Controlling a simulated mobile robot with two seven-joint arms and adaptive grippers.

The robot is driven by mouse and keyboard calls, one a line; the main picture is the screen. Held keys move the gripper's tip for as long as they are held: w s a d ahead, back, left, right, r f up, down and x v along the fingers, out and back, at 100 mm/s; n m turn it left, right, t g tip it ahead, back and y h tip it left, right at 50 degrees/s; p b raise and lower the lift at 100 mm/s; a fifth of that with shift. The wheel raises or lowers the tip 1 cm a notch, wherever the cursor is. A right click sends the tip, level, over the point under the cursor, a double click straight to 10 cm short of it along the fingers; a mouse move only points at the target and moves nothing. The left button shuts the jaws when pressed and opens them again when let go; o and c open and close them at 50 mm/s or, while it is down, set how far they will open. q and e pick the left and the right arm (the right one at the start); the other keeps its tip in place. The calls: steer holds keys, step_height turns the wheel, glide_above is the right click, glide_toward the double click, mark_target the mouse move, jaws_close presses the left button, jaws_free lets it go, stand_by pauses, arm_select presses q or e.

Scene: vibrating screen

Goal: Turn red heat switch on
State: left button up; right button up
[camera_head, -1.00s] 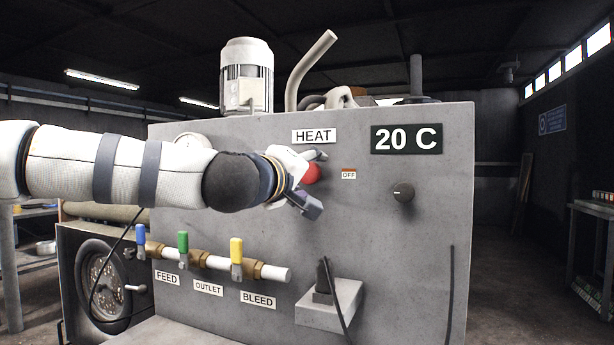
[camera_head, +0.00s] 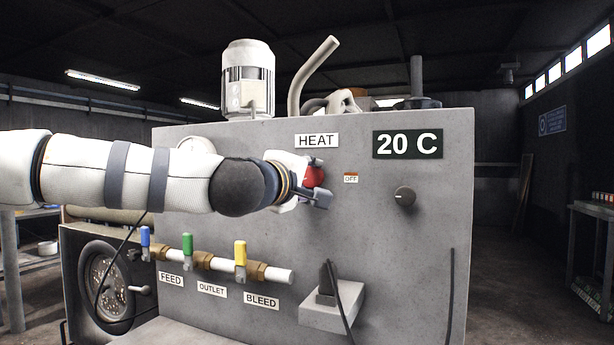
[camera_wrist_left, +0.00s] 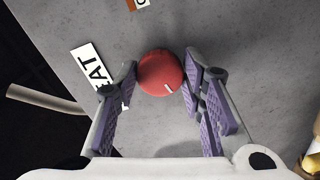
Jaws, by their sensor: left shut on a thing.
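The red heat switch (camera_head: 313,176) is a round red knob on the grey panel, under the HEAT label (camera_head: 317,140). A small OFF sign (camera_head: 351,178) is to its right. In the left wrist view the red knob (camera_wrist_left: 160,73) sits between the fingertips, with a short white mark toward its lower right. My left gripper (camera_head: 308,186) is at the knob, its fingers shut on the knob's two sides; it also shows in the left wrist view (camera_wrist_left: 160,80). Part of the knob is hidden by the gripper in the head view. My right gripper is not in view.
A 20 C display (camera_head: 408,144) and a black dial (camera_head: 404,196) are on the panel to the right. Blue, green and yellow valve handles (camera_head: 240,252) and a grey box with a cable (camera_head: 332,306) are below my left arm.

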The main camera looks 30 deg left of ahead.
arm_select(q)
steer(key=n, duration=1.1)
steer(key=shift+r+n, duration=0.1)
steer(key=shift+n, duration=1.5)
steer(key=o, duration=1.1)
steer(key=shift+o, duration=0.2)
